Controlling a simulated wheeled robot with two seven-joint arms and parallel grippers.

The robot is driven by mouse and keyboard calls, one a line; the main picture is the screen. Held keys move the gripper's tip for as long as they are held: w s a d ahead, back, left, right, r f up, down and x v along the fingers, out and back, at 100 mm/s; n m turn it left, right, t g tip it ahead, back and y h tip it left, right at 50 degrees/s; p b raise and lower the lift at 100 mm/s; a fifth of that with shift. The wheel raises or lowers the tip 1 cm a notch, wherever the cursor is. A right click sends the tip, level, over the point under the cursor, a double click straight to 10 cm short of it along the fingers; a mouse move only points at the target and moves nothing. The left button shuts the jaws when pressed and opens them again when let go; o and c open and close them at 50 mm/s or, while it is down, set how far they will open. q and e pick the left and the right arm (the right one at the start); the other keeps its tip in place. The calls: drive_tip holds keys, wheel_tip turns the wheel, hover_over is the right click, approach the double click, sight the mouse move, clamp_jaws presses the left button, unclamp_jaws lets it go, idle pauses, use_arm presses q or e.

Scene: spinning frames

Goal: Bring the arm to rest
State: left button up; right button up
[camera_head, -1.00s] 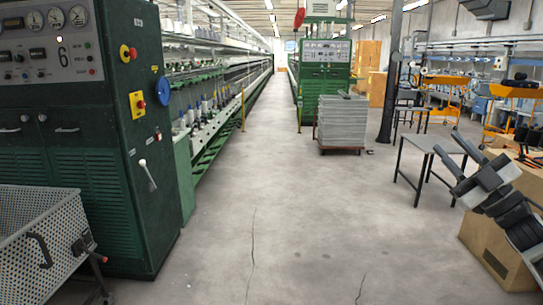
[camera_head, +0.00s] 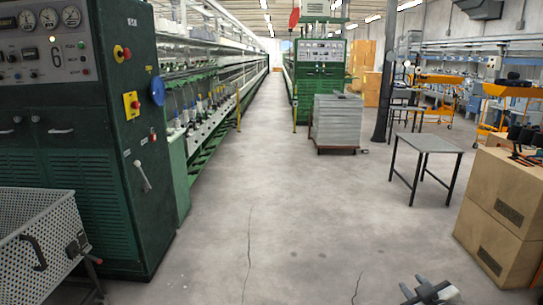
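My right gripper (camera_head: 413,284) shows at the bottom edge of the head view, right of the middle, low over the concrete floor. Its two dark fingertips are apart with nothing between them. Only the front end of the gripper shows; the rest of the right arm is cut off by the frame. My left gripper and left arm are out of view.
Stacked cardboard boxes (camera_head: 497,225) stand at the right, near the gripper. A small grey table (camera_head: 427,144) stands behind. A green machine cabinet (camera_head: 120,200) and a perforated metal bin (camera_head: 38,250) are at left. The middle aisle is clear.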

drive_tip(key=s+a+f+m+g+y, duration=0.1)
drive_tip(key=s+a+f, duration=0.3)
drive_tip(key=s, duration=0.5)
drive_tip(key=s+a+f+m+g+y, duration=0.1)
drive_tip(key=s+a+f+g, duration=0.1)
drive_tip(key=s+a+f, duration=0.3)
drive_tip(key=s+a+f+g+y, duration=0.1)
drive_tip(key=s+a+f, duration=0.3)
drive_tip(key=s+a, duration=0.5)
drive_tip(key=s, duration=0.3)
drive_tip(key=shift+s+a+f+m+g, duration=0.3)
drive_tip(key=shift+s+f+m, duration=0.1)
